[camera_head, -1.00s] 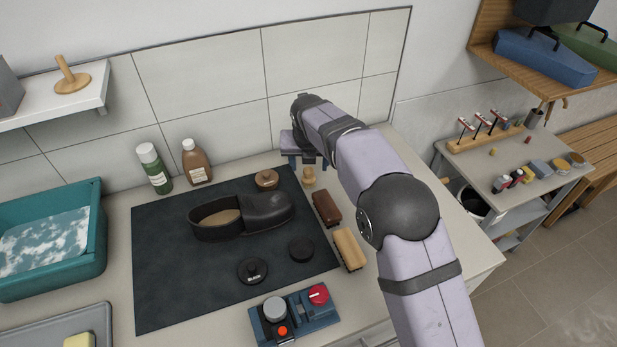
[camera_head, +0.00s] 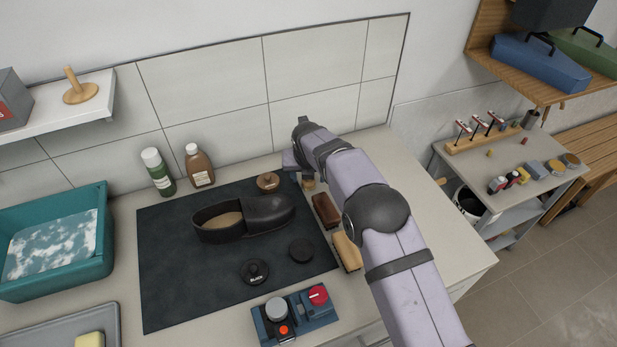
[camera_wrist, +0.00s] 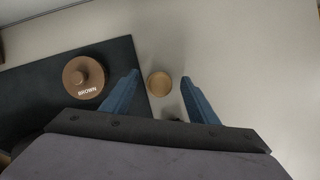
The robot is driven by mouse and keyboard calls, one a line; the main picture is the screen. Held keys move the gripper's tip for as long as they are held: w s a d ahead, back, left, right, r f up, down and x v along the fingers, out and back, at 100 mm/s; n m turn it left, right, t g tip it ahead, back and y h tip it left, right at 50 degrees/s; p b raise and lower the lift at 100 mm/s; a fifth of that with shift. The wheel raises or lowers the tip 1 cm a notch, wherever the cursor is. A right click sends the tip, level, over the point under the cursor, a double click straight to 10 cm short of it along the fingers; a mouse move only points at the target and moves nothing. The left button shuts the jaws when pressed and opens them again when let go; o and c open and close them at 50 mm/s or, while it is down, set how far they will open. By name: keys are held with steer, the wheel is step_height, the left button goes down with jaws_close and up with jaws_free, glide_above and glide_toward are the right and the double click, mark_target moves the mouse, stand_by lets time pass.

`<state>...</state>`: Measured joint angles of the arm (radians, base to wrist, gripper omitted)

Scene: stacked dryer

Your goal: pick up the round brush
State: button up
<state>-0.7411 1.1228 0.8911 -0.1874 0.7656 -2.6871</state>
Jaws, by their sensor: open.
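The round brush (camera_wrist: 159,85) shows in the wrist view as a small light-wood disc on the pale counter, just right of the dark mat. In the head view the brush (camera_head: 308,184) is partly hidden under the end of my arm. My gripper (camera_wrist: 160,92) is open, with its blue fingers on either side of the brush in the wrist view. No contact shows, and the height gap is hard to judge. In the head view my arm hides most of the gripper.
A brown tin (camera_wrist: 83,76) marked BROWN sits left of the fingers on the mat (camera_head: 180,290). A dark brush (camera_head: 325,210) and a tan brush (camera_head: 346,250) lie nearby. A black shoe (camera_head: 245,217) stands on the mat. The counter right of the brush is clear.

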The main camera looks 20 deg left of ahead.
steer(key=shift+w+f, duration=0.1)
steer(key=shift+f, duration=0.15)
steer(key=c, duration=1.1)
step_height(320, 180, up, 10)
steer(key=b, duration=0.3)
steer(key=o, duration=0.3)
steer(key=shift+c, duration=1.1)
